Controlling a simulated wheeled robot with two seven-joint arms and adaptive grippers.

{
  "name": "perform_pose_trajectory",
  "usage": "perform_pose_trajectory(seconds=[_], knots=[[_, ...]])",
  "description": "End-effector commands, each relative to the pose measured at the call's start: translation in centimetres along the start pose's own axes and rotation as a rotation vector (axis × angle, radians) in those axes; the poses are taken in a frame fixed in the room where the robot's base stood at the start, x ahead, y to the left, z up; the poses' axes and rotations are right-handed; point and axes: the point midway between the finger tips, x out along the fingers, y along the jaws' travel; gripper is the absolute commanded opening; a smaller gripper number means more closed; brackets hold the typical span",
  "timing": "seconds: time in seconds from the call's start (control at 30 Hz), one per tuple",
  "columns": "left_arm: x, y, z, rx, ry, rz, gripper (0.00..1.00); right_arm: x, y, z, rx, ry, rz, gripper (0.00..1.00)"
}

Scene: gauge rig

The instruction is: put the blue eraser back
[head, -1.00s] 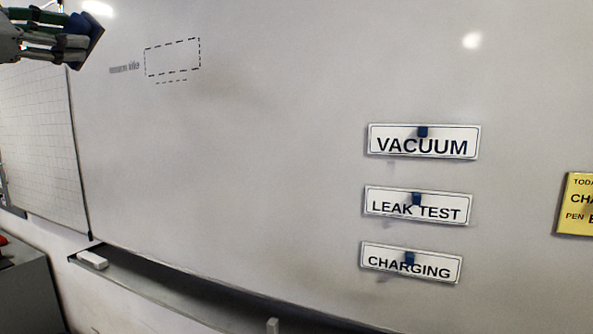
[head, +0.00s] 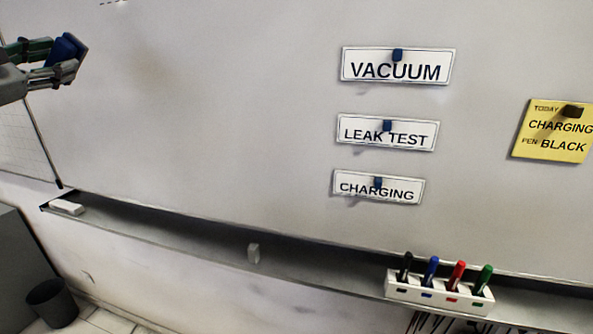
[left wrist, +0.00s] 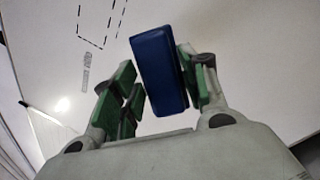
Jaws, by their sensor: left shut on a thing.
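The blue eraser (left wrist: 159,70) is a dark blue block between the green-padded fingers of my left gripper (left wrist: 150,85) in the left wrist view. In the head view the eraser (head: 67,50) shows at the upper left, at the tips of my left gripper (head: 62,62), which is shut on it. It is in front of the whiteboard (head: 220,110); whether it touches the board I cannot tell. The pen tray (head: 180,232) runs along the board's lower edge, below and to the right of the gripper. My right gripper is not in view.
A small white block (head: 66,207) lies at the tray's left end. A white holder (head: 440,294) with several markers stands at the right of the tray. Magnet labels (head: 388,133) and a yellow note (head: 553,131) are on the board.

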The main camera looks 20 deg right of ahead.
Motion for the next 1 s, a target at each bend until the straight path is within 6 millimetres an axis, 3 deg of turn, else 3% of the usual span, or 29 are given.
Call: perform_pose_trajectory(seconds=[0.4, 1.0], knots=[[0.7, -5.3, -6.3, -0.001, 0.012, 0.007, 0.25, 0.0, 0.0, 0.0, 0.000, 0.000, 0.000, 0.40], [0.1, -12.2, -13.4, 0.004, 0.029, 0.025, 0.25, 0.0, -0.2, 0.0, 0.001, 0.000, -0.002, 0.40]])
